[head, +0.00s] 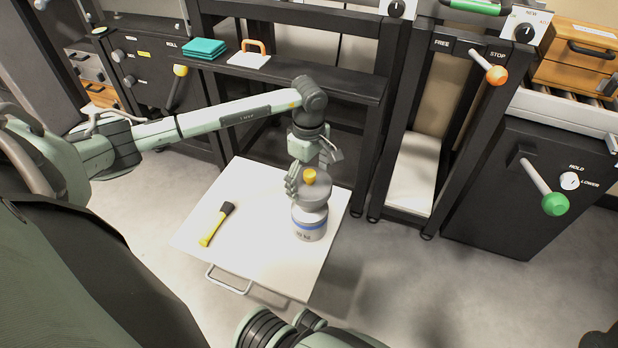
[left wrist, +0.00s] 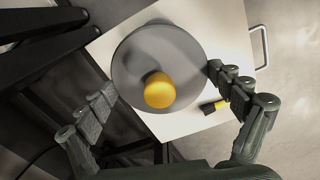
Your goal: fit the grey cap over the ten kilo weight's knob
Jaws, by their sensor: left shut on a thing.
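The grey cap (head: 313,193) is a round grey disc with a yellow knob (head: 309,176) on top. It also fills the middle of the left wrist view (left wrist: 190,60). My left gripper (head: 307,174) is shut on the cap, its fingers on opposite sides of the rim. The ten kilo weight (head: 310,225) stands upright on the white table, pale grey with a blue band. The cap is directly above the weight and hides its knob. I cannot tell whether the cap is seated or slightly raised.
A brush with a yellow handle (head: 212,228) lies on the white table (head: 255,255), left of the weight. A black shelf behind holds teal cloths (head: 204,48) and a white block with an orange handle (head: 250,57). Black frames with levers stand to the right.

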